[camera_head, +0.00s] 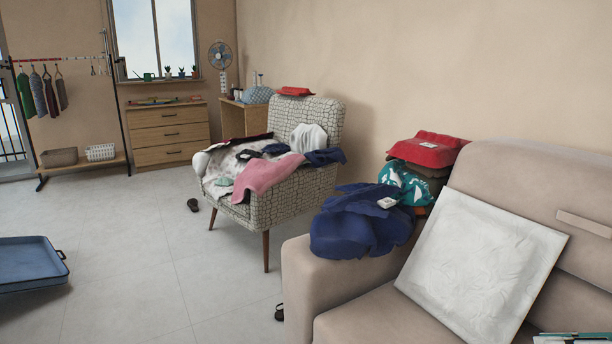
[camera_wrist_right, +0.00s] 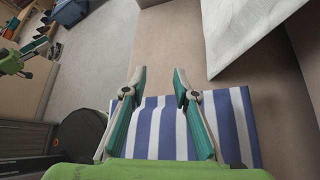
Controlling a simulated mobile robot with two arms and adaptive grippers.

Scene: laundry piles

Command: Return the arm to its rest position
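My right gripper (camera_wrist_right: 160,78) shows in the right wrist view with its two fingers spread apart. Nothing is seen gripped between the fingertips. A blue-and-white striped cloth (camera_wrist_right: 240,125) lies behind the fingers, over the beige sofa seat; whether the fingers touch it I cannot tell. Green and dark parts at the upper left edge of that view look like my left arm, and its finger state is unclear. In the head view neither gripper shows clearly. A small teal-and-white edge (camera_head: 575,337) shows at the bottom right; I cannot tell what it is.
The beige sofa (camera_head: 345,290) fills the right, with a white cushion (camera_head: 480,262), a navy garment (camera_head: 350,228) and a red folded item (camera_head: 430,150). A patterned armchair (camera_head: 300,195) holds clothes. A blue suitcase (camera_head: 28,262) lies left. The middle floor is mostly clear.

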